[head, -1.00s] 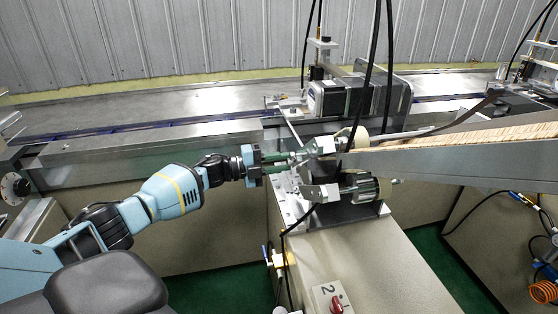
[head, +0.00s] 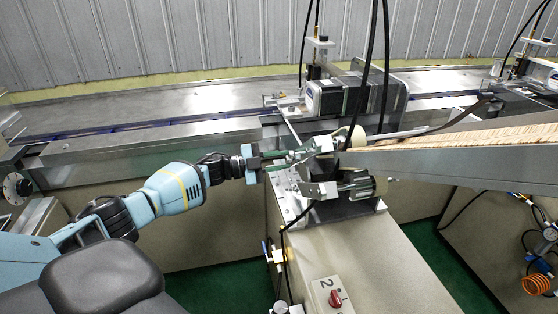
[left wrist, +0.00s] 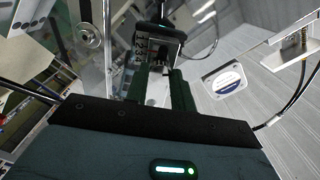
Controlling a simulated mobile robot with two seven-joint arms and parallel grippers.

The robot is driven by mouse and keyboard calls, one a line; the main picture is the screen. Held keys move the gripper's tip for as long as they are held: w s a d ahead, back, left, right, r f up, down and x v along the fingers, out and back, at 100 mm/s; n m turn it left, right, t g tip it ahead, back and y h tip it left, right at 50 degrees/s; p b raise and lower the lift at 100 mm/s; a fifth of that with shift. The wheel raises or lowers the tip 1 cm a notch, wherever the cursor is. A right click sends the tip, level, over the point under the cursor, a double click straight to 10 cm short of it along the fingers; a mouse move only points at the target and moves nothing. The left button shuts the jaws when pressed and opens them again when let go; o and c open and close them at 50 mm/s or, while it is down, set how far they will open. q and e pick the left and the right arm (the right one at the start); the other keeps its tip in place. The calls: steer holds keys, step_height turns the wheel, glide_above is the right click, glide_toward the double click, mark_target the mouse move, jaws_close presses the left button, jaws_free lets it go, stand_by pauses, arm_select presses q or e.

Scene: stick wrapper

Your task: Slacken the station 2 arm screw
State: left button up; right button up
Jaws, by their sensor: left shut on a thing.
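The station 2 arm assembly (head: 318,147) stands on the beige cabinet in the middle of the head view, with pale rollers at its right side. My left gripper (head: 290,158) reaches it from the left with green fingers pointing right at its metal bracket. The gripper is shut on a small part there, apparently the arm screw, which the fingers hide in the head view. In the left wrist view the two dark green fingers of my left gripper (left wrist: 158,88) flank a light grey metal part. The screw itself is not clear there. My right gripper is not in view.
A control box marked 2 with a red knob (head: 335,298) sits on the cabinet front. A sloped grey channel (head: 460,163) with sticks comes in from the right. Black cables hang above the assembly. A long metal conveyor bed (head: 130,118) runs behind.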

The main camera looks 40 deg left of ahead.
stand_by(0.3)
arm_select(q)
steer(key=o, duration=1)
steer(key=shift+s, duration=0.1)
steer(key=v, duration=0.7)
steer(key=shift+s+a, duration=0.25)
